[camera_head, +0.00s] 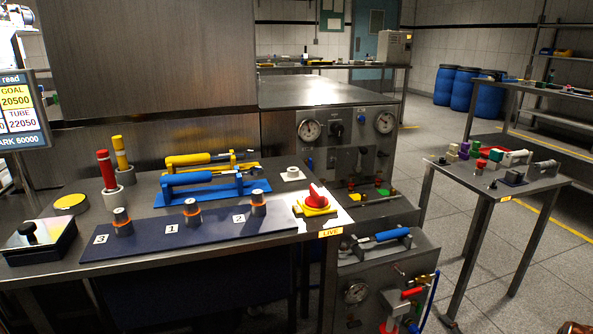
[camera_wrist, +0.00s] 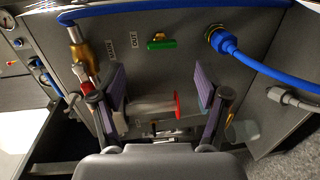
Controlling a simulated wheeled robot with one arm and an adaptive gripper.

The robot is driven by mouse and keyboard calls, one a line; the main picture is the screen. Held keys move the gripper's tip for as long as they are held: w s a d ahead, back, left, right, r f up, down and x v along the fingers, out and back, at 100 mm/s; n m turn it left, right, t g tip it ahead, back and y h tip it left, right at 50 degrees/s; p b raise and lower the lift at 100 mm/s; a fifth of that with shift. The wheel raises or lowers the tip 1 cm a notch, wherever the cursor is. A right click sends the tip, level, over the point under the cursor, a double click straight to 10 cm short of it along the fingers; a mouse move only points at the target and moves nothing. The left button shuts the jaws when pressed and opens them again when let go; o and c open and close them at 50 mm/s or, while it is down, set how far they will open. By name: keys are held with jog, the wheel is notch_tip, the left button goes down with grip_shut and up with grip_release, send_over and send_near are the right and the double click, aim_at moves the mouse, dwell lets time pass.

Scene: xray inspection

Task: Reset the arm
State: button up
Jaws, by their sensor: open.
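My gripper (camera_wrist: 160,100) shows in the wrist view with its two purple-padded fingers spread wide apart. It is open and faces a grey metal panel (camera_wrist: 185,60). A pale cylinder with a red disc (camera_wrist: 178,106) at one end shows in the gap between the fingers. No finger is seen closed on it, and I cannot tell its distance from the pads. I cannot make out my gripper in the head view.
On the panel are a green handle (camera_wrist: 161,44), a brass fitting (camera_wrist: 82,52) and a blue connector (camera_wrist: 222,40) with its hose. In the head view, a bench (camera_head: 300,238) holds blue and yellow tools. A side table (camera_head: 550,182) stands right, with open floor around it.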

notch_tip(320, 180, up, 26)
jog(key=w+d+m+g+h+p, duration=0.25)
jog(key=m+g+h+p, duration=0.4)
jog(key=p, duration=0.65)
jog(key=s+a+r+m+g+p, duration=0.2)
jog(key=r, duration=0.3)
jog(key=s+a+r+m+g+p, duration=0.1)
jog(key=s+a+r+m+p, duration=0.15)
jog(key=r, duration=0.35)
jog(key=s+a+r+m+g+p, duration=0.45)
jog(key=s+a+r+p, duration=0.35)
jog(key=s+a+r, duration=0.6)
jog(key=s+a+r+m+g+y+p, duration=0.1)
jog(key=s+a+r+p, duration=0.2)
jog(key=s, duration=0.4)
jog(key=s+a+r+m+g+y+p, duration=0.1)
jog(key=s+a+r+m+p, duration=0.1)
jog(key=s+a+r, duration=0.4)
jog(key=s+a+r+m+g+y+p, duration=0.1)
jog(key=s+a+r+p, duration=0.3)
jog(key=s, duration=0.5)
jog(key=shift+s+a+r+m+g, duration=0.15)
jog(key=shift+a+r+m+g, duration=0.5)
jog(key=shift+a, duration=0.6)
jog(key=shift+r, duration=0.1)
